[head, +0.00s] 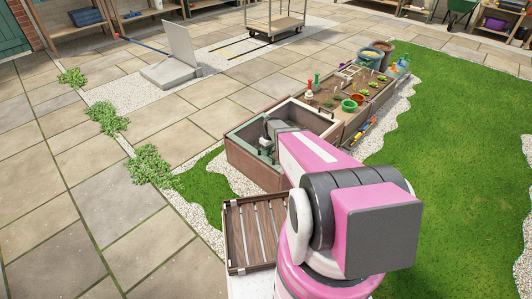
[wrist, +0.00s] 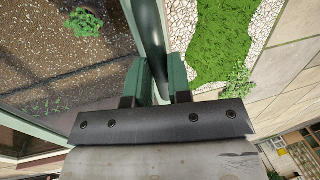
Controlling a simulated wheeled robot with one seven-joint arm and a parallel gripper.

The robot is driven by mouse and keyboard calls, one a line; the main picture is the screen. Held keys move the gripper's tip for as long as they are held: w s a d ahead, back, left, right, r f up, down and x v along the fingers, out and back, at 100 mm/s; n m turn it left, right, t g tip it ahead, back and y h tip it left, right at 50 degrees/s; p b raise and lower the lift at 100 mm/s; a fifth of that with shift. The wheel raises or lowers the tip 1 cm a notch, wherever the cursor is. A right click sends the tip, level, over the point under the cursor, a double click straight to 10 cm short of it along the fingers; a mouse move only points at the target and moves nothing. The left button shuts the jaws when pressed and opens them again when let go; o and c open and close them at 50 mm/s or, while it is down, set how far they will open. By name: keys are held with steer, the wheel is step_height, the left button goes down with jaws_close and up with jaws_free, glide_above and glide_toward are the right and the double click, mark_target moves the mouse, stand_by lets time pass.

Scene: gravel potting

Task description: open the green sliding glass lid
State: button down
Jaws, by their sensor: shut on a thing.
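The green sliding glass lid (head: 240,138) lies on the left part of the wooden cold frame (head: 258,168). In the wrist view its green frame (wrist: 36,128) borders dark soil with small plants, seen on the left. A dark green bar-like handle (wrist: 148,28) runs from the top of the wrist view down between my fingers. My gripper (wrist: 160,78) is shut on this handle, one finger on each side. In the head view my gripper (head: 268,143) is small and partly hidden by my arm at the frame. I cannot tell how far the lid is open.
A planter bed (head: 350,100) with pots and tools adjoins the frame behind. A slatted wooden crate (head: 252,232) stands in front. Green lawn (head: 450,130) lies to the right. Open paving (head: 60,180) lies to the left, with a grey panel stand (head: 172,72) farther back.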

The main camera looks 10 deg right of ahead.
steer(key=w+d, duration=0.4)
steer(key=d, duration=0.2)
steer(key=w+d, duration=0.5)
steer(key=d, duration=0.2)
steer(key=w+d, duration=0.5)
steer(key=d, duration=0.1)
steer(key=shift+w+d, duration=0.1)
steer(key=shift+d, duration=0.15)
steer(key=c, duration=1.1)
jaws_free()
steer(key=shift+o, duration=0.2)
steer(key=shift+r, duration=0.1)
step_height(320, 180, up, 10)
steer(key=w+d, duration=0.1)
steer(key=shift+w+d+r, duration=0.15)
steer(key=shift+d+r, duration=0.1)
steer(key=shift+d, duration=0.1)
